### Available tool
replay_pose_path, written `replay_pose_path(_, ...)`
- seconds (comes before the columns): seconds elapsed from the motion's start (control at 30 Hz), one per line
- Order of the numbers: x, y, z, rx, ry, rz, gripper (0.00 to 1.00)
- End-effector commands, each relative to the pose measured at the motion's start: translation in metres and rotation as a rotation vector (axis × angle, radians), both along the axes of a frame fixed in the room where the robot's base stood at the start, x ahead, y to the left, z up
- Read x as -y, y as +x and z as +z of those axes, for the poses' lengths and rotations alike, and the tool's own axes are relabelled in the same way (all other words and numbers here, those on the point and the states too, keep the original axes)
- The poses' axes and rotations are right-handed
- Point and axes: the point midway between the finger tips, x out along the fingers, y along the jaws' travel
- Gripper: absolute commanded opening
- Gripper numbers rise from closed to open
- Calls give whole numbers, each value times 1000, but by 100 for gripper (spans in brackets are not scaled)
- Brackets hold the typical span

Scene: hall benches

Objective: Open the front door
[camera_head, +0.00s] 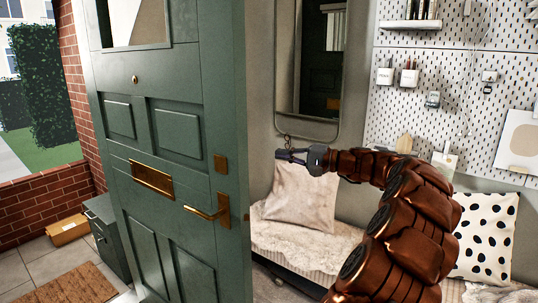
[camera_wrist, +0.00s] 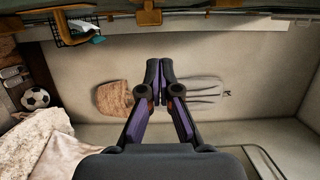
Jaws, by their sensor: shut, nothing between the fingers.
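The green panelled front door (camera_head: 160,190) stands open in the head view. The outdoors shows to its left and the hall to its right. It has a brass lever handle (camera_head: 206,212) near its right edge and a brass letter slot (camera_head: 151,179). My gripper (camera_head: 283,155) is to the right of the door and higher than the handle, apart from both as far as I can tell. In the wrist view its fingers (camera_wrist: 159,72) are together with nothing between them. The door and handle are not recognisable in the wrist view.
A bench with a fluffy throw (camera_head: 305,240), a beige cushion (camera_head: 300,192) and a dotted cushion (camera_head: 486,238) lies along the hall wall. A mirror (camera_head: 308,65) and a pegboard (camera_head: 440,110) hang above. Outside are a doormat (camera_head: 75,286) and a dark cabinet (camera_head: 106,235).

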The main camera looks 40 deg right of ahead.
Motion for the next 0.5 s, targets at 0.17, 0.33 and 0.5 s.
replay_pose_path(0.17, -15, 26, 2, -4, -1, 2, 0)
replay_pose_path(0.33, -31, 53, 2, -3, -2, 5, 0)
replay_pose_path(0.5, -47, 79, 2, -4, -1, 6, 0)
